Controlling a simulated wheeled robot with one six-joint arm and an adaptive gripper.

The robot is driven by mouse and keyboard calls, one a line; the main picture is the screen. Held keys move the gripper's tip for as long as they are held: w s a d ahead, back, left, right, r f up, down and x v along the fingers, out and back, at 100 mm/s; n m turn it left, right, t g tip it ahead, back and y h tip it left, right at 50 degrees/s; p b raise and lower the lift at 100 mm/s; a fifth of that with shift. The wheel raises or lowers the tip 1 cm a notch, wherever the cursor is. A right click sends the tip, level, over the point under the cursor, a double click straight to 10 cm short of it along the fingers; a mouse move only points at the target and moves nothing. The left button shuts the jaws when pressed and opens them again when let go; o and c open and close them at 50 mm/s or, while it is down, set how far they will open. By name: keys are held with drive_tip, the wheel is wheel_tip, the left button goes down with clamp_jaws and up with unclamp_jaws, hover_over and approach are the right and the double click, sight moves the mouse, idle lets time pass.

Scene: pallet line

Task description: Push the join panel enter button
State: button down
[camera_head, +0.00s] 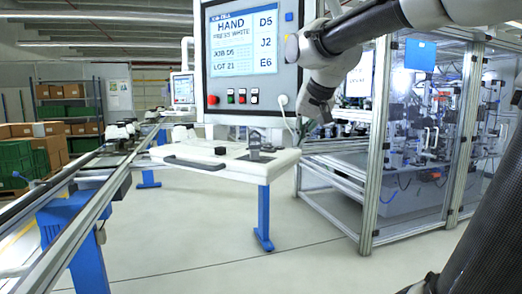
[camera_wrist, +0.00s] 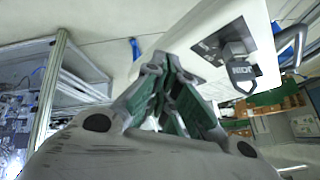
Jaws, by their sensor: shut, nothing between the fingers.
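The panel (camera_head: 206,75) hangs upright in the head view, with a lit screen (camera_head: 240,42) reading "HAND", "PRESS WHITE", "JOB D5", "LOT 21" and D5, J2, E6. I cannot read which is enter. My gripper (camera_head: 313,116) is right of the panel, apart from the buttons. In the wrist view, my gripper (camera_wrist: 168,66) is shut and empty; the buttons are out of view there.
A white worktable (camera_head: 190,155) with a dark handle and a small dark device (camera_head: 254,146) stands below the panel; the device also shows in the wrist view (camera_wrist: 238,70). A conveyor rail (camera_head: 85,185) runs at left. A framed glass cell (camera_head: 375,150) stands at right. Floor between is clear.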

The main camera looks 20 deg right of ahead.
sight(264, 148)
drive_tip(key=w+a+r+m+t, duration=0.1)
drive_tip(key=w+a+r, duration=0.1)
drive_tip(key=w, duration=0.5)
drive_tip(key=w+a+r+m+t, duration=0.1)
drive_tip(key=w+a+r+m, duration=0.1)
drive_tip(key=w+r, duration=0.3)
drive_tip(key=w+a, duration=0.1)
drive_tip(key=w, duration=0.1)
drive_tip(key=shift+w+y, duration=0.3)
drive_tip(key=shift+w, duration=0.1)
drive_tip(key=shift+a, duration=0.1)
drive_tip(key=shift+f, duration=4.4)
drive_tip(key=shift+f, duration=0.15)
drive_tip(key=shift+f, duration=0.25)
drive_tip(key=shift+f, duration=0.5)
drive_tip(key=shift+r, duration=0.9)
